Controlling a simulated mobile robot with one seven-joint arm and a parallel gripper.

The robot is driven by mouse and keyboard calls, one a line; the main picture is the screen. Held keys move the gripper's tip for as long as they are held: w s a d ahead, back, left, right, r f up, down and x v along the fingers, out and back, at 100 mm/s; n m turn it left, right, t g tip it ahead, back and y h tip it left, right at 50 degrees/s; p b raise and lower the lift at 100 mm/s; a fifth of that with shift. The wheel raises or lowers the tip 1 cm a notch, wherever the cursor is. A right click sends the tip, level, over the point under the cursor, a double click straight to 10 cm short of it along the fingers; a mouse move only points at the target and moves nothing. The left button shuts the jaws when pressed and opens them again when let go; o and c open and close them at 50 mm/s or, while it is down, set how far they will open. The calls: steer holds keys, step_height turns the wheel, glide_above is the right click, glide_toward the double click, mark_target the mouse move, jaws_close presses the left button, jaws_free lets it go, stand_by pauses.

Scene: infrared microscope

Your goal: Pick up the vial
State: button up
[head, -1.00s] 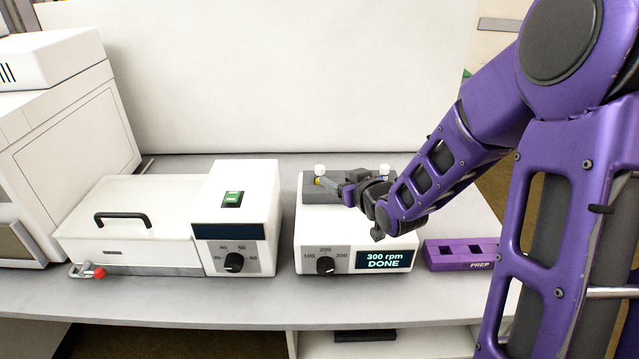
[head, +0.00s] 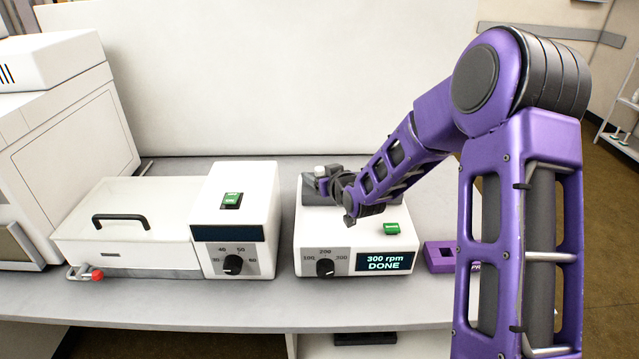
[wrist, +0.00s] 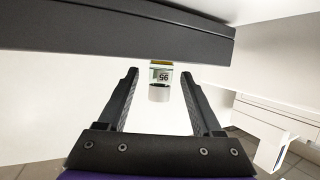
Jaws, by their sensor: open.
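The vial (wrist: 160,78) has a white cap, a yellow band and a label with dark digits. In the wrist view it protrudes from the dark holder block (wrist: 120,32), between my gripper's fingers (wrist: 162,88). Gaps show between the vial and both fingers, which are open. In the head view a white cap (head: 320,170) shows at the left end of the dark holder on the shaker (head: 310,228). My gripper (head: 324,184) is right at it and partly hides it. My arm covers much of the holder's right part.
The shaker display (head: 384,261) reads "300 rpm DONE", with a green button (head: 392,228) above. A purple PREP rack (head: 438,256) stands to the right, partly behind my arm. A white lidded unit with a dial (head: 236,220) stands left. Bare bench lies in front.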

steer(key=shift+c, duration=0.2)
jaws_close()
